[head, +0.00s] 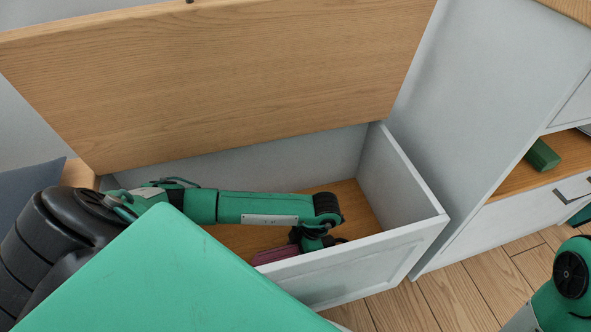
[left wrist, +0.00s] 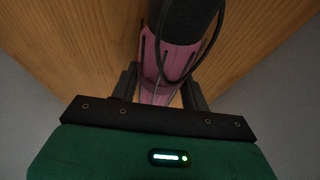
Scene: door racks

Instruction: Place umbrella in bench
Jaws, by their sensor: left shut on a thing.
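The storage bench (head: 410,248) is white with a wooden floor inside, and its wooden lid (head: 220,75) is raised. The umbrella (head: 278,254) is pink and lies low inside the bench, partly hidden by the front wall and my left arm. In the left wrist view the umbrella (left wrist: 170,60) shows pink with a dark end and a thin dark loop, over the wood floor. My left gripper (head: 318,245) reaches down into the bench, and in the left wrist view its fingers (left wrist: 160,92) are shut on the umbrella. My right gripper is out of view.
A white cabinet (head: 480,130) stands right of the bench, with a green box (head: 542,155) on its wooden shelf. A dark blue cushion (head: 28,190) is at the far left. Wood floor (head: 450,300) shows in front of the cabinet.

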